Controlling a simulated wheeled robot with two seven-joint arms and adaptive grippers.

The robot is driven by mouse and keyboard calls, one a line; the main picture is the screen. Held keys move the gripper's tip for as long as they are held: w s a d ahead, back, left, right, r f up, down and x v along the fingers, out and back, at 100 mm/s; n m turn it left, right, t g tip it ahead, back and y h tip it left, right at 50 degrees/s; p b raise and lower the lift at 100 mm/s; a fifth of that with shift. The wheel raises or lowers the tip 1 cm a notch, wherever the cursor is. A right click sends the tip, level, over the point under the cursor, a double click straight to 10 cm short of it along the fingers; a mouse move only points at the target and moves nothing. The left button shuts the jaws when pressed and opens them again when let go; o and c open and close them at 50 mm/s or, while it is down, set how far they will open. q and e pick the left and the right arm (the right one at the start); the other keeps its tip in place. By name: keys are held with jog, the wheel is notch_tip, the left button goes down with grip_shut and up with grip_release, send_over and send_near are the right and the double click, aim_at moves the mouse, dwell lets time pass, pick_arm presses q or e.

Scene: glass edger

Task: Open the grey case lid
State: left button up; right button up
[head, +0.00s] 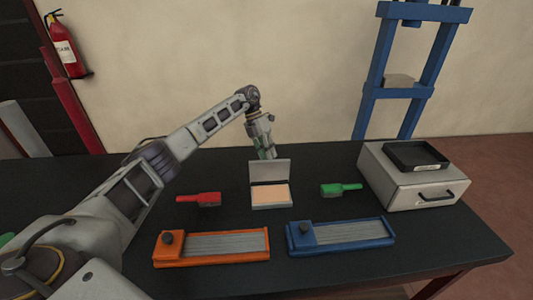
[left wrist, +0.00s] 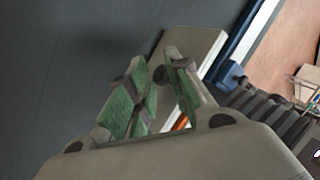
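The grey case (head: 271,207) stands in the middle of the black table, with its lid (head: 269,170) raised roughly upright at the back edge. Its peach-coloured inside shows. My left gripper (head: 267,154) points down just behind the top of the lid, and its fingertips are partly hidden by it. In the left wrist view its green-padded fingers (left wrist: 157,66) are apart with nothing clearly held between them, and the grey lid (left wrist: 203,46) shows beyond them. I cannot tell whether the fingers touch the lid. My right gripper is not in view.
A red-handled tool (head: 207,199) lies left of the case and a green one (head: 338,189) right of it. An orange tray (head: 211,261) and a blue tray (head: 340,245) lie in front. A drawer box (head: 400,190) with a black tray (head: 415,156) stands at right.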

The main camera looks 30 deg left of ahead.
pick_arm(q)
jog(key=o, duration=0.4)
jog(key=f, duration=0.1)
jog(key=s+f, duration=0.1)
jog(key=shift+d+f, duration=0.2)
jog(key=shift+f, duration=0.1)
jog(key=shift+o, duration=0.2)
jog(key=w+v, duration=0.1)
jog(key=v, duration=1.1)
jog(key=shift+w+d, duration=0.25)
jog(key=shift+w, duration=0.05)
jog(key=shift+r, duration=0.15)
